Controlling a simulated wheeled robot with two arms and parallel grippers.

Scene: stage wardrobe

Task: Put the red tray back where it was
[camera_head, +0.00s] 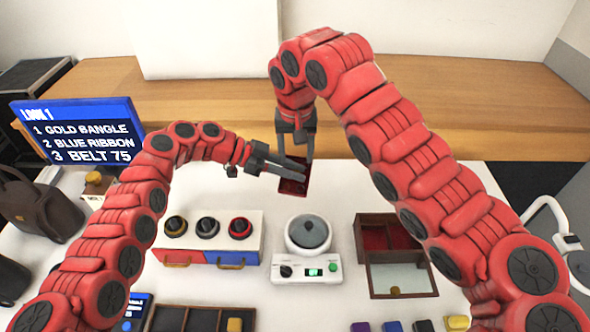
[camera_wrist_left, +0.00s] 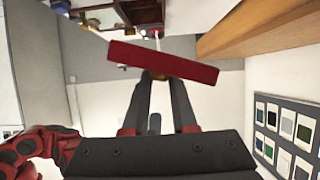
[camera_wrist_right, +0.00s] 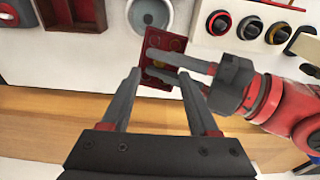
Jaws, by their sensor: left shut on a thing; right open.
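The red tray (camera_head: 293,187) is a small flat rectangle with round recesses, in the middle of the head view near the back of the white table. My left gripper (camera_head: 303,170) is shut on its edge; the left wrist view shows the tray (camera_wrist_left: 165,62) edge-on across the fingertips. In the right wrist view the tray (camera_wrist_right: 153,42) lies partly behind the left fingers, with a small yellow spot near them. My right gripper (camera_head: 296,154) is open and points down just behind the tray, holding nothing. Whether the tray touches the table is unclear.
A drawer box (camera_head: 213,252) with three round pieces on top, a white scale (camera_head: 306,269) and an open red-lined box (camera_head: 374,236) stand in front. A wooden ledge (camera_head: 200,100) runs behind. A list sign (camera_head: 80,129) and dark bag (camera_head: 38,203) are at left.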

